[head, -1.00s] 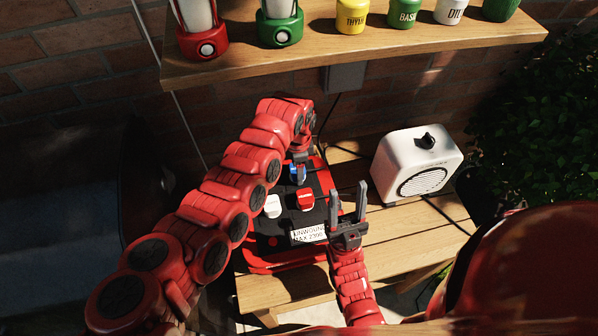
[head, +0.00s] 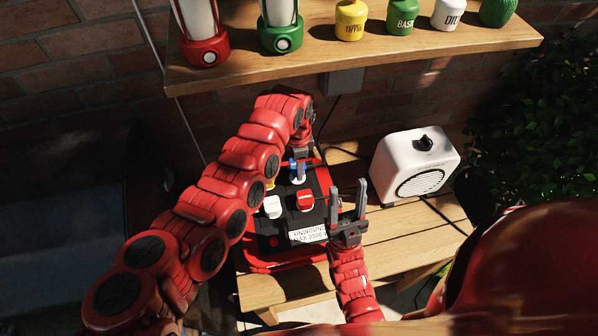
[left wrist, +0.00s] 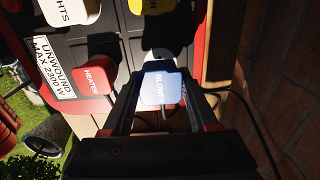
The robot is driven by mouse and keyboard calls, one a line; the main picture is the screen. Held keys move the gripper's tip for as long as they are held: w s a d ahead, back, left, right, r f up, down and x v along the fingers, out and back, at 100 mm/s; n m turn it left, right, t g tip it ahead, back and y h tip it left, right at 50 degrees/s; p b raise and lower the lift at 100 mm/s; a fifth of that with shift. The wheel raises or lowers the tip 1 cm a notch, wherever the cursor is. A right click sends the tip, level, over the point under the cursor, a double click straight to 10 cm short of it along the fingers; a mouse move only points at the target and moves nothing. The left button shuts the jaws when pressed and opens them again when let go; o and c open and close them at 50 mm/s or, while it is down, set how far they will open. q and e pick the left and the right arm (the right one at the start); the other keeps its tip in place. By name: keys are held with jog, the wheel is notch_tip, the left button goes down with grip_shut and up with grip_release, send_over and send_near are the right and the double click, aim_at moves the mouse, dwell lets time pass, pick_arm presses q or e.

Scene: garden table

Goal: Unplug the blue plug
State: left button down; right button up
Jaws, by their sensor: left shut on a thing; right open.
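The blue plug (left wrist: 157,88), with a white label, is between the fingers of my left gripper (left wrist: 160,92) in the left wrist view. In the head view, the blue plug (head: 297,164) shows just below my left gripper (head: 300,158), at the far end of the black and red socket box (head: 318,183). A pale round socket face (head: 299,180) shows below the plug, which appears raised off it. The plug's prongs are hidden. My right gripper (head: 348,213) is open and empty, beside the box's right edge.
The red heater plug (head: 305,200) and a white plug (head: 272,206) sit in the box near the blue one; a yellow plug (left wrist: 150,5) is close by. A white heater-like appliance (head: 415,162) stands right on the bench. A shelf (head: 350,55) with lanterns and jars hangs above.

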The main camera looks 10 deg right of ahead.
pick_arm(q)
jog(key=shift+r+p, duration=0.65)
jog(key=shift+r, duration=0.8)
